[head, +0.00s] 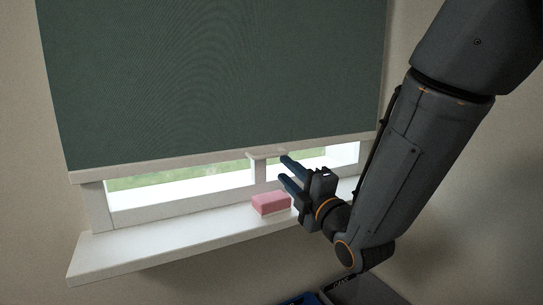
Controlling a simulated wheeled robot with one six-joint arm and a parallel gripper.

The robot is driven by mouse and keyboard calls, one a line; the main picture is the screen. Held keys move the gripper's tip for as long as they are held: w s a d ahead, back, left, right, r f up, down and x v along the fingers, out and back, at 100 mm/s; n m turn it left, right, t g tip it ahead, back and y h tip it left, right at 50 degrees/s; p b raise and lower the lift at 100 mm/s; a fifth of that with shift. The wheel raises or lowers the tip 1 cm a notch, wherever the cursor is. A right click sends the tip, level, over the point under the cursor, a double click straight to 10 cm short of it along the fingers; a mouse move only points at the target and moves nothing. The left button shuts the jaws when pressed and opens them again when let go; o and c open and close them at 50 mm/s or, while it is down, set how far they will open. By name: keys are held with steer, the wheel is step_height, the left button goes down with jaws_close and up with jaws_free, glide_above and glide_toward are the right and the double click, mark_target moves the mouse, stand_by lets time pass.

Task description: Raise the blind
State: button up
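The dark green blind (215,75) hangs over most of the window, with a pale bottom bar (170,161) along its lower edge. A small pale tab (268,155) sits at the middle of that bar. My gripper (284,171) is at the right of centre, its two dark blue fingers pointing left towards the window, just below and right of the tab. The fingers are apart with a gap between them, and nothing shows between them. Whether a fingertip touches the tab or bar cannot be told.
A pink sponge (271,203) lies on the white windowsill (160,243), just below my gripper. The window frame (180,207) shows under the blind. Dark and blue objects (358,291) stand low at the bottom edge. The left of the sill is clear.

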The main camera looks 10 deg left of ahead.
mark_target(273, 157)
steer(key=shift+y, duration=0.3)
steer(key=x, duration=0.2)
steer(key=p+x, duration=0.1)
steer(key=x, duration=0.2)
steer(key=p+x, duration=0.1)
steer(key=x, duration=0.2)
steer(key=shift+s+a+r, duration=0.15)
steer(key=shift+s+r, duration=0.1)
steer(key=shift+r, duration=0.15)
jaws_close()
